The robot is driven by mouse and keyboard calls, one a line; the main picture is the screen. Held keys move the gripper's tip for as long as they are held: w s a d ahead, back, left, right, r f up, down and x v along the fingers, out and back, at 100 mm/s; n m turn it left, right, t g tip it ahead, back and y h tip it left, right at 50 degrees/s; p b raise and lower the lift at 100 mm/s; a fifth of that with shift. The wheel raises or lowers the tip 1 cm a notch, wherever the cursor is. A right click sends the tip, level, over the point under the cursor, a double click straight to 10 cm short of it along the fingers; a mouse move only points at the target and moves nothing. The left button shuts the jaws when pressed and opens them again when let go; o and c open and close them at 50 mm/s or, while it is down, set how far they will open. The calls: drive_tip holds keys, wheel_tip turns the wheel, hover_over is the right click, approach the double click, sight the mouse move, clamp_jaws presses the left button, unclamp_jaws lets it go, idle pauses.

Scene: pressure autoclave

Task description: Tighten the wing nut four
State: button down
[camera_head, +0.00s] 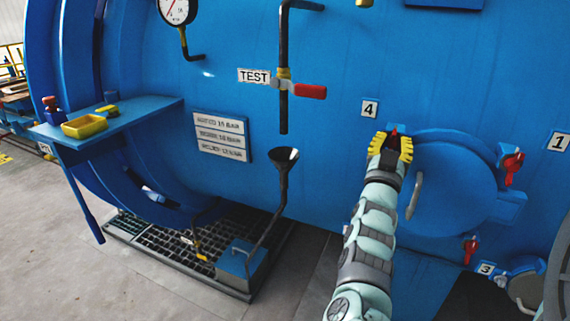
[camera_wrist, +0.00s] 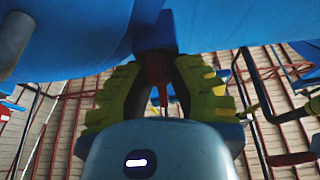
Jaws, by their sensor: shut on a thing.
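My gripper (camera_head: 393,145), with yellow ribbed fingers, is at the upper left edge of the round blue hatch (camera_head: 455,185), just below the label 4 (camera_head: 370,108). Its fingers are closed around the red wing nut four (camera_head: 394,132), which is mostly hidden in the head view. In the wrist view, the red nut (camera_wrist: 155,70) stands between the two fingers (camera_wrist: 156,95), under a blue lug (camera_wrist: 153,28). The nut's threads and seating are hidden.
Other red wing nuts sit on the hatch rim by label 1 (camera_head: 512,165) and at the lower right (camera_head: 470,248). A grey handle (camera_head: 414,196) stands out beside my arm. A red-handled test valve (camera_head: 308,91) and a funnel pipe (camera_head: 284,157) are to the left.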

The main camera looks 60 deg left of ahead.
drive_tip(key=c, duration=0.8)
unclamp_jaws()
drive_tip(key=v, duration=1.2)
